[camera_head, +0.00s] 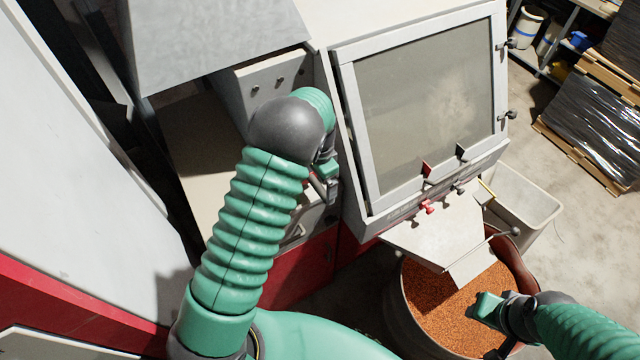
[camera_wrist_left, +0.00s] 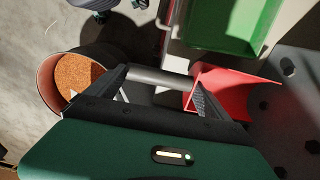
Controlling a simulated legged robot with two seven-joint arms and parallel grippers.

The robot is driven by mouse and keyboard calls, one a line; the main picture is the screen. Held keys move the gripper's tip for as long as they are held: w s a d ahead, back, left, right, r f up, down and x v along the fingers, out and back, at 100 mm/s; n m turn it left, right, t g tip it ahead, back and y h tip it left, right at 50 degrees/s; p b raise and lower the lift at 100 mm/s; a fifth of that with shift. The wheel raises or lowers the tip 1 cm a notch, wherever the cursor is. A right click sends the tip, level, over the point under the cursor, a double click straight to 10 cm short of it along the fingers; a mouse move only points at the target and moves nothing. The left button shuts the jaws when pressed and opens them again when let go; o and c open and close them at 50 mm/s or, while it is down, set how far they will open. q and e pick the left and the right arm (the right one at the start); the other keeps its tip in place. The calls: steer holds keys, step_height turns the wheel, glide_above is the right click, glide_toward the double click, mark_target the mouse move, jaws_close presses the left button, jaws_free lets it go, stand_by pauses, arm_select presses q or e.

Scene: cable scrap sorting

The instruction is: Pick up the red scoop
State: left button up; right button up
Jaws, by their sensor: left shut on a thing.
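The red scoop (camera_wrist_left: 228,88) shows at the right of centre in the left wrist view. Its grey handle (camera_wrist_left: 160,77) runs between the two dark fingers of my left gripper (camera_wrist_left: 160,92), which is shut on it. In the head view my left gripper (camera_head: 327,184) is beside the machine's front, and the scoop is mostly hidden there by the arm. My right gripper (camera_head: 484,307) is over the tub of copper granules; its finger opening cannot be made out.
A machine with a framed window (camera_head: 425,100) stands close on the right of my left arm. Below it a metal chute (camera_head: 445,232) leans over the round tub (camera_head: 396,318). A pale bin (camera_head: 535,205) stands behind. A green tray (camera_wrist_left: 228,22) shows above the scoop.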

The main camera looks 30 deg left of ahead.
arm_select(q)
steer(key=s+d+r+b, duration=0.1)
steer(key=s+d+b, duration=0.3)
steer(key=s, duration=0.8)
steer(key=shift+d+r+b, duration=0.25)
steer(key=shift+d+b, duration=0.05)
steer(key=shift+d, duration=0.85)
steer(key=shift+s+f, duration=0.1)
steer(key=shift+s, duration=0.05)
